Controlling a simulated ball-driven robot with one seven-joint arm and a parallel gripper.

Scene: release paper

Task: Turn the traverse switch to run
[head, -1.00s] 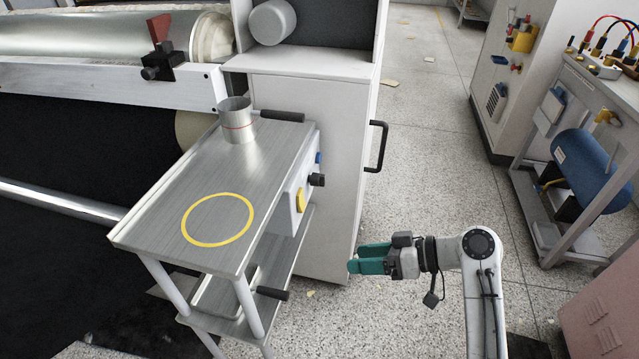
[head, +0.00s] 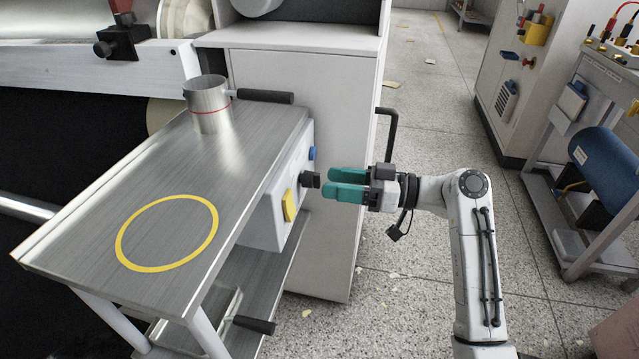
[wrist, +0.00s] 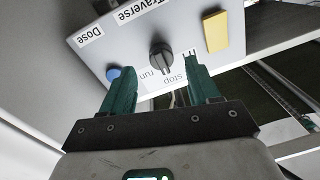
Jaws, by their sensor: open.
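The traverse switch is a black rotary knob (head: 310,180) on the white control box (head: 264,215) at the cart's right side. In the wrist view the knob (wrist: 161,58) sits under the label "Traverse", with "run" and "stop" labels beside it. The exact way its pointer faces is hard to tell. My gripper (head: 328,183) has green fingers and is open, just right of the knob in the head view. In the wrist view the knob lies between and just beyond the fingertips (wrist: 167,73), and I see no contact.
A blue button (wrist: 113,73) and a yellow switch (wrist: 216,32) flank the knob. A metal cup (head: 208,108) stands on the cart top (head: 110,190), which bears a yellow ring. A black cabinet handle (head: 390,135) is behind my gripper.

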